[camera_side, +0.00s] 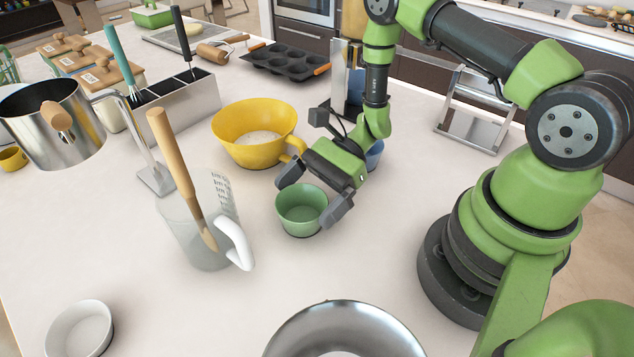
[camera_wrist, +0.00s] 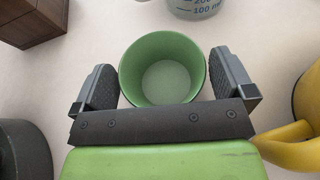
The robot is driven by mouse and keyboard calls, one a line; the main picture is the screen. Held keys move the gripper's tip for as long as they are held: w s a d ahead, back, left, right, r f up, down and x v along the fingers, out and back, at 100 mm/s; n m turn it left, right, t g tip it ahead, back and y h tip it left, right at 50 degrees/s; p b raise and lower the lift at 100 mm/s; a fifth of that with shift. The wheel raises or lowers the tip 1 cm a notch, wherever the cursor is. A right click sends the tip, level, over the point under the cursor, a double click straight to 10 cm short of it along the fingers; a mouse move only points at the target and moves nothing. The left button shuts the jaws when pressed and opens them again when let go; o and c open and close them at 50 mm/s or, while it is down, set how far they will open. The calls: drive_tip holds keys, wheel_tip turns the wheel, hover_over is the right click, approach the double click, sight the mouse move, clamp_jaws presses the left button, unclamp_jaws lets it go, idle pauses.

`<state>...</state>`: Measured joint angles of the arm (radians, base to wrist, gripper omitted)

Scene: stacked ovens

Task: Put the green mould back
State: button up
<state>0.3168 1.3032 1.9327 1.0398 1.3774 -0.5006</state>
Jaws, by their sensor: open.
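The green mould (camera_side: 302,211) is a small round cup standing upright on the white worktop, near the middle of the side view. My gripper (camera_side: 314,204) is over it, with one finger at its left and one at its right. In the wrist view the mould (camera_wrist: 163,72) lies between the two open fingers of my gripper (camera_wrist: 165,85), and it looks empty.
A yellow bowl (camera_side: 246,135) stands just behind the mould. A clear measuring jug (camera_side: 200,235) with a wooden spoon stands at its left. A steel bowl (camera_side: 345,330) and a white bowl (camera_side: 80,328) are at the front. A blue cup (camera_side: 374,155) is partly hidden behind my gripper.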

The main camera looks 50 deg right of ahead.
drive_tip(key=v, duration=1.2)
drive_tip(key=s+a+r+n+t+h, duration=0.1)
drive_tip(key=s+a+r+n+h, duration=0.1)
drive_tip(key=r+n, duration=0.3)
drive_tip(key=s+a+r+n+t+h, duration=0.2)
drive_tip(key=s+r+n+h, duration=0.3)
drive_tip(key=r, duration=0.5)
drive_tip(key=s+a+r+n+t+h, duration=0.2)
drive_tip(key=s+r+n+h, duration=0.2)
drive_tip(key=r, duration=0.4)
drive_tip(key=shift+a+r+n, duration=0.25)
drive_tip(key=shift+r+n, duration=0.1)
drive_tip(key=shift+n, duration=0.35)
